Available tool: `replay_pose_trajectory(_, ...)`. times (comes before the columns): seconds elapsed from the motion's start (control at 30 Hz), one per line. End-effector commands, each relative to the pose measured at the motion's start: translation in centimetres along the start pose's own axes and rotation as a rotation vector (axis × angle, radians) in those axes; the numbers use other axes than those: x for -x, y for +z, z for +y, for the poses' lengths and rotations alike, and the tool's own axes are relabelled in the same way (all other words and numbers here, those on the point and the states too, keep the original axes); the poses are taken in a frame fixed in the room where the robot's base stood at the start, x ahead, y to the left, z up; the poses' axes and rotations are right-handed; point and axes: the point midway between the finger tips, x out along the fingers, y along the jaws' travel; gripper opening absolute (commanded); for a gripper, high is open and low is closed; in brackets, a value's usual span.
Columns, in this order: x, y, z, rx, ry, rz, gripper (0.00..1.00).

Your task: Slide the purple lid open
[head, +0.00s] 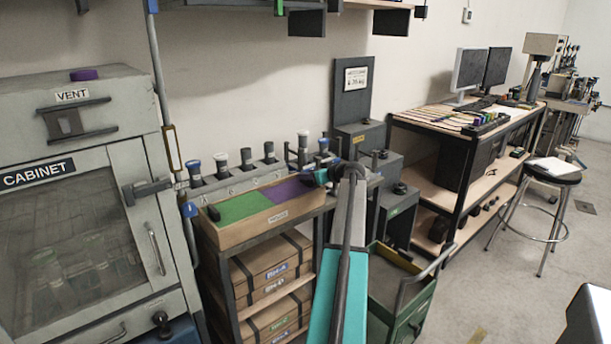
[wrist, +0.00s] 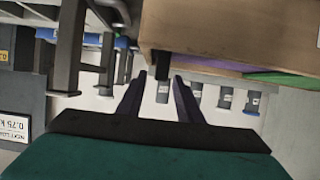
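The purple lid (head: 289,191) lies flat in the right half of a wooden box (head: 272,224), beside a green panel (head: 243,206). In the head view my gripper is at the box's right end, partly hidden by my arm. The wrist view, which is upside down, shows my gripper (wrist: 159,80) open with nothing clearly held. A thin edge of the purple lid (wrist: 205,66) shows there beyond the box's wooden wall (wrist: 230,30), to the right of the fingers. I cannot tell whether a finger touches the lid.
Several capped bottles (head: 221,165) stand in a rack behind the box. A dark cabinet with a sign (head: 353,95) stands behind and right. A green cart (head: 408,300) is below on the right. A glass-fronted cabinet (head: 80,240) is on the left.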

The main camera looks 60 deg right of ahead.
Motion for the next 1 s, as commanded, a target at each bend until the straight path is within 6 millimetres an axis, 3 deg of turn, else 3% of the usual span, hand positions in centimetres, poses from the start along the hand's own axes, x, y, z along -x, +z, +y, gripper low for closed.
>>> replay_pose_trajectory(0.2, -2.0, 0.0, 0.0, 0.0, -0.001, -0.001, 0.33)
replay_pose_trajectory(0.57, -2.3, 0.1, 0.1, 0.0, 0.001, 0.0, 0.33)
replay_pose_trajectory(0.6, -2.3, 0.1, 0.1, 0.0, 0.001, 0.0, 0.31)
replay_pose_trajectory(0.8, -2.3, 0.1, 0.1, -0.001, 0.001, 0.0, 0.0)
replay_pose_trajectory(0.93, -2.3, 0.1, 0.1, -0.001, 0.001, 0.0, 0.0)
replay_pose_trajectory(0.97, -1.7, 0.3, -1.0, -0.001, 0.002, 0.0, 0.0)
replay_pose_trajectory(1.0, -2.0, 0.2, -0.4, -0.001, 0.001, 0.0, 0.0)
